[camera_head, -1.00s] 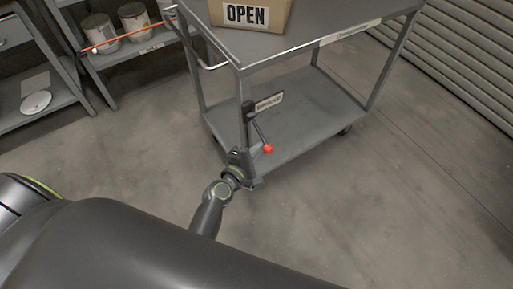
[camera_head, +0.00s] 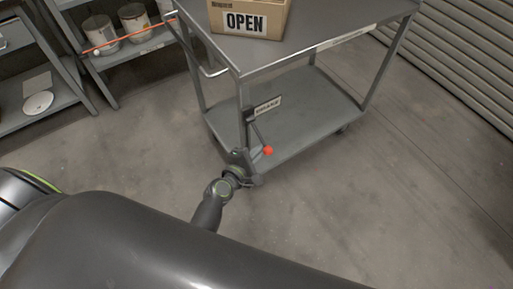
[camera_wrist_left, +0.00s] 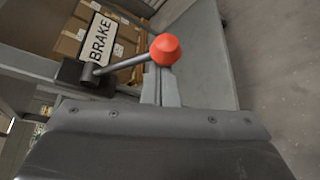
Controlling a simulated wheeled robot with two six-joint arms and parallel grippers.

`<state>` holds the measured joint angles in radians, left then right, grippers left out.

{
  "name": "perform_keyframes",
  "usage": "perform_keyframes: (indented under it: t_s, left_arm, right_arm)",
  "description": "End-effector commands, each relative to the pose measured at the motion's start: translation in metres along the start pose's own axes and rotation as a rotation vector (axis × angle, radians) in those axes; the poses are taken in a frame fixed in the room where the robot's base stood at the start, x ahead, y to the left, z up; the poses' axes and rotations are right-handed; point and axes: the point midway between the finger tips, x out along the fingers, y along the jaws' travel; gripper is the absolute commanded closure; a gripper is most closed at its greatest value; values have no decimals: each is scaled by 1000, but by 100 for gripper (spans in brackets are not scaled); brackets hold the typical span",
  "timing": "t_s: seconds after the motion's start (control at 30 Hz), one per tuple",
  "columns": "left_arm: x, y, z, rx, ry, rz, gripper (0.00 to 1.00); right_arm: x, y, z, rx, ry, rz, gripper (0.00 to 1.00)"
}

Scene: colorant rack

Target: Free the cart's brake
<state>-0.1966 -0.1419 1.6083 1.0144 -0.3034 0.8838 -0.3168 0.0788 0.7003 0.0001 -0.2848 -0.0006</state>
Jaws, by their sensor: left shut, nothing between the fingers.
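The cart (camera_head: 300,110) is grey metal with two shelves. At its near corner post, the brake lever (camera_head: 258,134) hangs from a dark bracket and slants down to a red ball knob (camera_head: 268,150). A BRAKE label (camera_head: 267,106) is fixed beside the bracket. My left gripper (camera_head: 250,168) is low at that corner, just below and left of the knob. In the left wrist view, the knob (camera_wrist_left: 165,49) lies just ahead of my shut, empty fingers (camera_wrist_left: 160,88), overlapping them in the picture. I cannot tell whether they touch. My right gripper is not in view.
An open cardboard box (camera_head: 250,18) marked OPEN stands on the cart's top shelf. A shelf rack with paint cans (camera_head: 134,22) stands at upper left, a ribbed shutter (camera_head: 465,50) at right. The floor around is clear.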

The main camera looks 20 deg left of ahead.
Motion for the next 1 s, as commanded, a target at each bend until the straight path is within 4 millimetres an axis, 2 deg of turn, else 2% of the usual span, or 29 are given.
perform_keyframes:
  t_s: [0.03,0.13,0.7,1.0]
  left_arm:
    - [-2,8,6,-19,-3,-10,100]
    - [-5,12,11,-64,-3,-35,100]
    - [-18,40,36,-401,-3,-220,100]
    - [-23,57,44,-594,-2,-326,100]
  right_arm:
    - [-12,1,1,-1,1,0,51]
    - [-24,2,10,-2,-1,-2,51]
    - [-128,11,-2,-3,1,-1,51]
    - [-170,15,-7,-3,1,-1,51]
